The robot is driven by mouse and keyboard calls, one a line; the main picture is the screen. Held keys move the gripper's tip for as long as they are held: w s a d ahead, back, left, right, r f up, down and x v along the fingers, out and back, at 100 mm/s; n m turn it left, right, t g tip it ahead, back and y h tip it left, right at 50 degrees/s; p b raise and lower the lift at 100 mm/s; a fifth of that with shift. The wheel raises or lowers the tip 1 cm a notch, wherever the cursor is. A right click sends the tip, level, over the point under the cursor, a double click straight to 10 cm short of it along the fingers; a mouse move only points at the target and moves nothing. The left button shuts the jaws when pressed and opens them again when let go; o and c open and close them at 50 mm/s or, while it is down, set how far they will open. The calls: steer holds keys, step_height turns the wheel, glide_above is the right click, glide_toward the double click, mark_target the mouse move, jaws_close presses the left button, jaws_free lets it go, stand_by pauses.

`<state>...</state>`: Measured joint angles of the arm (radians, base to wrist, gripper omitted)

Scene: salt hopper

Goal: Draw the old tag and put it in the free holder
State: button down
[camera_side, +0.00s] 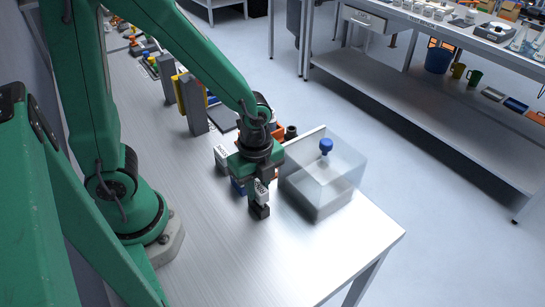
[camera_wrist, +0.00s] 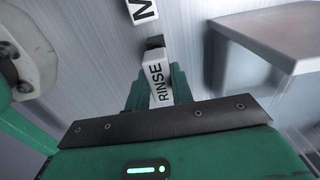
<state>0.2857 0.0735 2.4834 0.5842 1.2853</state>
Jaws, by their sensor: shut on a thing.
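My gripper (camera_side: 259,188) is shut on a small white tag (camera_wrist: 157,80) lettered RINSE. The tag stands between the green fingers in the wrist view and shows as a white lettered piece in the side view (camera_side: 262,191). A black block (camera_side: 260,211) is directly below the tag in the side view; I cannot tell whether the tag sits in it or is clear of it. A second white tag (camera_wrist: 143,10), with only an M readable, lies beyond the gripper in the wrist view. A white lettered piece (camera_side: 222,156) also shows left of my gripper in the side view.
A clear box (camera_side: 345,172) with a blue knob (camera_side: 326,146) stands close right of my gripper. A blue item (camera_side: 238,187) is partly hidden at its left. Grey posts (camera_side: 192,105) stand farther back. The bench front (camera_side: 290,265) is clear.

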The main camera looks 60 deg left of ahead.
mark_target(258, 186)
steer(key=shift+f, duration=1.05)
stand_by(0.4)
steer(key=c, duration=0.7)
jaws_free()
steer(key=shift+o, duration=0.2)
steer(key=shift+r, duration=0.3)
steer(key=shift+r, duration=2.7)
steer(key=shift+r, duration=0.15)
step_height(258, 186, up, 8)
steer(key=shift+f, duration=0.2)
steer(key=shift+c, duration=0.2)
stand_by(0.5)
